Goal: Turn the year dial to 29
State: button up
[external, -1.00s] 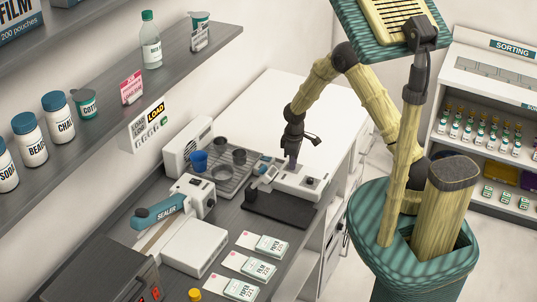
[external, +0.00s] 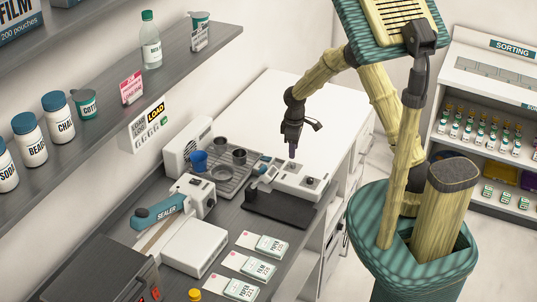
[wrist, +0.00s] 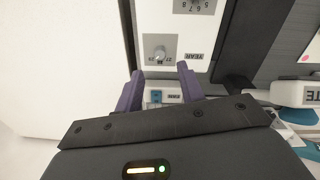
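The year dial (wrist: 160,53) is a small grey knob on a white panel with a YEAR label, seen upside down in the wrist view. Small numbers lie along its lower edge; its exact setting is too small to tell. My gripper (wrist: 159,74) has two purple fingers apart, with nothing between them, just short of the dial in the picture. In the external view my gripper (external: 292,154) points down above the white dial device (external: 290,180). A second dial (wrist: 194,4) with larger numbers is partly cut off at the top of the wrist view.
The sealer (external: 160,212) and several printed packets (external: 258,266) are nearer. The white counter (external: 310,105) behind is clear.

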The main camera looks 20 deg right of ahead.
aim_at(293, 165)
notch_tip(293, 165, up, 11)
jog(key=b, duration=0.1)
jog(key=shift+s, duration=0.15)
jog(key=shift+a, duration=0.1)
dwell(0.3)
jog(key=s+d+f+m, duration=0.1)
jog(key=s+d+m, duration=0.3)
jog(key=d, duration=0.3)
jog(key=s+d+f+m+t, duration=0.1)
jog(key=s+d+m, duration=0.3)
jog(key=d, duration=0.4)
jog(key=s+d+f+m+t, duration=0.1)
jog(key=s+d+f+m, duration=0.1)
jog(key=d, duration=0.5)
jog(key=shift+s+d+m, duration=0.4)
jog(key=shift+s+m, duration=0.5)
jog(key=shift+s, duration=0.05)
jog(key=shift+o, duration=0.2)
dwell(1.1)
